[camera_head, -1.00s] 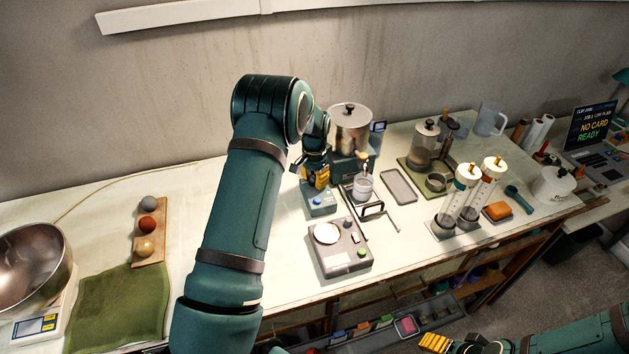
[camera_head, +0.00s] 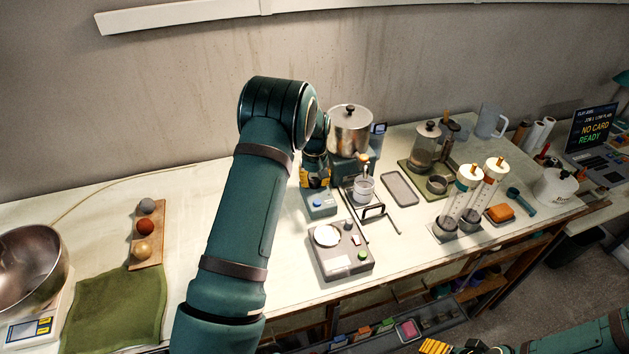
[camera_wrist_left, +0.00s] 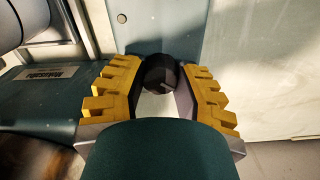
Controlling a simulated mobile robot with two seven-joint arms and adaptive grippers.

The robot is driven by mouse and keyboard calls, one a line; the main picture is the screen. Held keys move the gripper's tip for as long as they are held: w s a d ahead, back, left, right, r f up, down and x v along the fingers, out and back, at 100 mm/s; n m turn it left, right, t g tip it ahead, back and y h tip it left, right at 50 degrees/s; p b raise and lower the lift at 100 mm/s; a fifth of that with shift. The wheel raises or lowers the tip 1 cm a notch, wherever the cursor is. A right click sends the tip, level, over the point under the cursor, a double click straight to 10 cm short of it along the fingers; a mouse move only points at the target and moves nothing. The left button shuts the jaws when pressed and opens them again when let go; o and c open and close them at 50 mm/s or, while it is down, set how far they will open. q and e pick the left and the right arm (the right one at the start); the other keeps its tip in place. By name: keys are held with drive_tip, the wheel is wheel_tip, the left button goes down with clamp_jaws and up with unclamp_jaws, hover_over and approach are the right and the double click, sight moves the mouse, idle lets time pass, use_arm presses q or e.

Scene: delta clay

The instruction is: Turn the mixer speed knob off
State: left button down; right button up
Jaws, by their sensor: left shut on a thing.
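The mixer speed knob (camera_wrist_left: 161,74) is a dark round knob on a teal panel in the left wrist view. My left gripper (camera_wrist_left: 163,92) has its yellow-padded fingers on either side of it and is shut on it. A small light mark shows near the knob's lower right; its exact setting is unclear. In the head view my left gripper (camera_head: 314,180) is at the teal equipment left of the lidded steel pot (camera_head: 350,130), and my arm hides the knob there. My right gripper (camera_head: 436,346) shows only partly at the bottom edge, away from the bench.
A teal box with a blue button (camera_head: 318,203) stands just in front of my left gripper. A grey device with a white plate (camera_head: 340,252) is nearer the bench edge. Glass vessels and white-capped cylinders (camera_head: 468,178) stand to the right.

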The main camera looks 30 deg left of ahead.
use_arm(q)
drive_tip(key=shift+s+n, duration=0.1)
drive_tip(key=shift+n, duration=1)
drive_tip(key=shift+f, duration=0.1)
drive_tip(key=c, duration=0.6)
unclamp_jaws()
